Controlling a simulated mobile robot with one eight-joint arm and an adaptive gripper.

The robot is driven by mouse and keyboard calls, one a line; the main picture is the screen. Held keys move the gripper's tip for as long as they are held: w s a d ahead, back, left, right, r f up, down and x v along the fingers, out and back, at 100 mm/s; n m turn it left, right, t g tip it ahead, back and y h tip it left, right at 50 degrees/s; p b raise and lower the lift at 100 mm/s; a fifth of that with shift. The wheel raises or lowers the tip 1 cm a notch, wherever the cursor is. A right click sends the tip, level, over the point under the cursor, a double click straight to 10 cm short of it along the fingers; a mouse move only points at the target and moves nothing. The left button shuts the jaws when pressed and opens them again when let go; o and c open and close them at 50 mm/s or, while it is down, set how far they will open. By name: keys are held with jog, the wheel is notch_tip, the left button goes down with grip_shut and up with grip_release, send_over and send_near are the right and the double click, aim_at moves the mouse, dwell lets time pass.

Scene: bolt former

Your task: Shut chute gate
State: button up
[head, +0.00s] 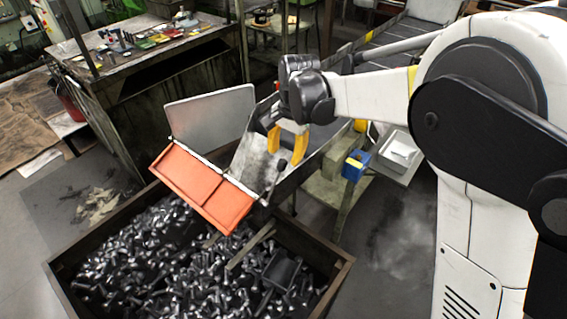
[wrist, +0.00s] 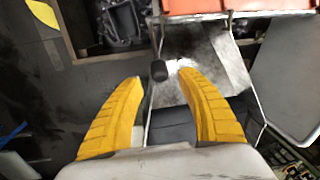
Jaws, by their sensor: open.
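The orange chute gate (head: 203,187) is a broad panel at the lower end of the metal chute (head: 250,157), sloping over the bolt crate. Its edge also shows at the top of the wrist view (wrist: 235,6). A lever with a black knob (head: 282,164) stands at the chute's right side; the knob (wrist: 159,71) also shows in the wrist view. My gripper (head: 288,140) is open, with its yellow fingers pointing down near the lever. In the wrist view the knob appears between and just beyond the fingertips (wrist: 160,75). I cannot tell whether they touch it.
A wooden crate (head: 338,275) full of dark bolts stands below the gate. A grey sheet panel (head: 212,115) rises at the chute's left. A cluttered workbench (head: 140,62) stands back left.

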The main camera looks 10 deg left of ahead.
aim_at(284, 163)
jog(key=f, duration=0.4)
jog(key=shift+w+a+b, duration=0.15)
jog(key=shift+a+b, duration=0.1)
jog(key=shift+b, duration=0.05)
grip_shut()
